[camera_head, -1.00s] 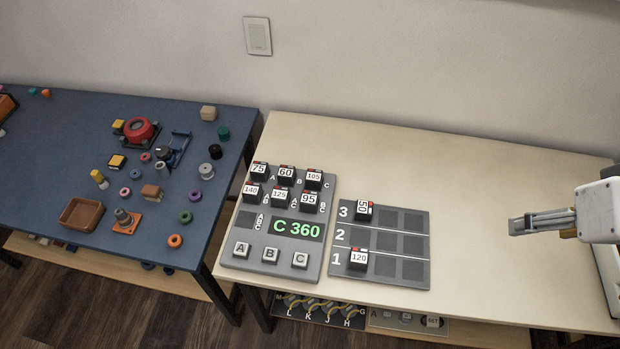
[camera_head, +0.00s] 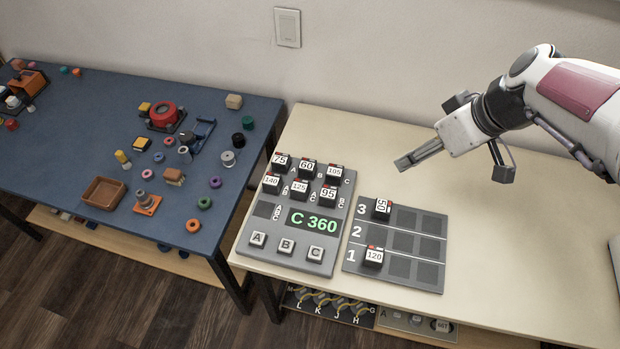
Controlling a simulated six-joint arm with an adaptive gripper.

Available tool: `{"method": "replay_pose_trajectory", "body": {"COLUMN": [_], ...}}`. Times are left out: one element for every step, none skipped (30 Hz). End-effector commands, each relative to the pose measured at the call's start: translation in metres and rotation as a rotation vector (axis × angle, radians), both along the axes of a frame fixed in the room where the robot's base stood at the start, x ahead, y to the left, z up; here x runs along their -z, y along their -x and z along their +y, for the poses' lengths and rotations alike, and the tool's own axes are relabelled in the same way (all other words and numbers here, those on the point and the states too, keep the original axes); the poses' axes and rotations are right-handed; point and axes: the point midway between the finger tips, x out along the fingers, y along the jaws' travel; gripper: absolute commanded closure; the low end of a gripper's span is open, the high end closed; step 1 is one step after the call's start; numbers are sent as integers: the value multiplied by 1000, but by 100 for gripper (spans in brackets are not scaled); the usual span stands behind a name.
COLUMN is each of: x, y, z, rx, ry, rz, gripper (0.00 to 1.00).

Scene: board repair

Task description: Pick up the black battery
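Several black blocks with white number labels and red edges sit on the grey panel (camera_head: 287,255), including 75 (camera_head: 280,161), 60 (camera_head: 306,167), 105 (camera_head: 334,173) and 95 (camera_head: 328,195). Two similar blocks, 50 (camera_head: 381,207) and 120 (camera_head: 373,256), are on the numbered dark grid board (camera_head: 393,272), in rows 3 and 1. I cannot tell which of these, if any, is the black battery. My gripper (camera_head: 403,163) is above the cream table, up and right of the panel, pointing down-left. No object shows in it; its finger opening is unclear.
The panel display (camera_head: 314,222) reads C 360, above buttons A, B and C. The cream table (camera_head: 530,250) is clear to the right. A blue table (camera_head: 60,140) at left holds many small parts and a brown tray (camera_head: 103,193). A low shelf holds cabled parts.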

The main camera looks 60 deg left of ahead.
Motion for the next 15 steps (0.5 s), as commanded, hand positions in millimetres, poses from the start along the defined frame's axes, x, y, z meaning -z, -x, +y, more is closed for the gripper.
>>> {"method": "replay_pose_trajectory", "body": {"x": [9,14,19,24,29,35,40,44,51,56,61,68,73,79,86], "y": [6,10,15,19,24,29,34,38,45,50,55,62,68,73,81], "z": [14,22,32,40,48,58,65,73,82,89,96,106,112,119,128], "rx": [-38,-60,-90,-111,-134,-163,-186,-207,-236,-259,-280,-309,-330,-353,-382], "ry": [-2,-5,-9,-12,-15,-19,-22,-26,-31,-34,-38,-42,-46,-49,-54], "rz": [3,3,3,4,4,3,4,4,5,4,4,5,5,5,5], "gripper": [51,51,51,51,51,51,51,51,51,51,51,51,51,51,51]}}
